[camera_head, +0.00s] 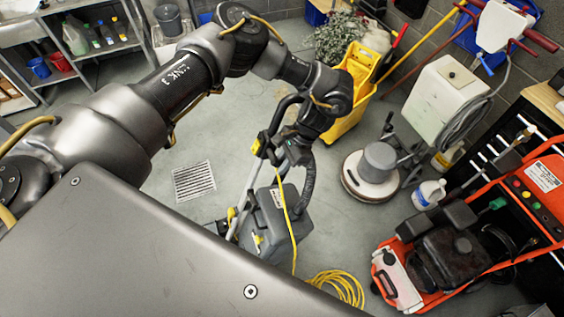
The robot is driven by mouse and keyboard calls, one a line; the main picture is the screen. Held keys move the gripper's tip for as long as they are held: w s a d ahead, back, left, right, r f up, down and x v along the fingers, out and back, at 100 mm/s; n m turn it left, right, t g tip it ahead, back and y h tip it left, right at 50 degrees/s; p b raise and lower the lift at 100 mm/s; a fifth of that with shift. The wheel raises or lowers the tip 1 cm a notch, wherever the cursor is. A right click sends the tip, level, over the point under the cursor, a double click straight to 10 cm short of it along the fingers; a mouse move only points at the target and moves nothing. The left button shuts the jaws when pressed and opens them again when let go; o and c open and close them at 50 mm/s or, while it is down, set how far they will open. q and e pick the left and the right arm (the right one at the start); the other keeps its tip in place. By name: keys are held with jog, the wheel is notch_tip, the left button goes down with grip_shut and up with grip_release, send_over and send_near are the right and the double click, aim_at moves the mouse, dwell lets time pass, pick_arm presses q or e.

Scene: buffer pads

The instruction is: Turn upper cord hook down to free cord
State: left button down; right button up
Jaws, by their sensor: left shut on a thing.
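My left arm comes in from the left, and its gripper (288,150) is at the upper part of a grey floor machine (272,222) with a silver frame and a black loop handle (280,108). The gripper is shut at the upper cord hook, but its fingertips and most of the hook are hidden. A yellow part (258,147) shows just left of the gripper. The yellow cord (286,210) hangs from beside the gripper down the machine's front to a loose coil (340,288) on the floor. My right gripper is not in view.
A floor polisher (374,170) and a white jug (428,194) stand right of the machine. An orange pressure washer (450,255) is at lower right. A yellow mop bucket (350,112) is behind my wrist. The floor around the drain grate (194,181) is clear.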

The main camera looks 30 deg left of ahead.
pick_arm(q)
jog(key=shift+f, duration=0.1)
dwell(0.5)
jog(key=c, duration=1.4)
grip_release()
jog(key=b+v, duration=0.4)
jog(key=v, duration=0.6)
jog(key=shift+w+d, duration=0.25)
jog(key=shift+w, duration=0.15)
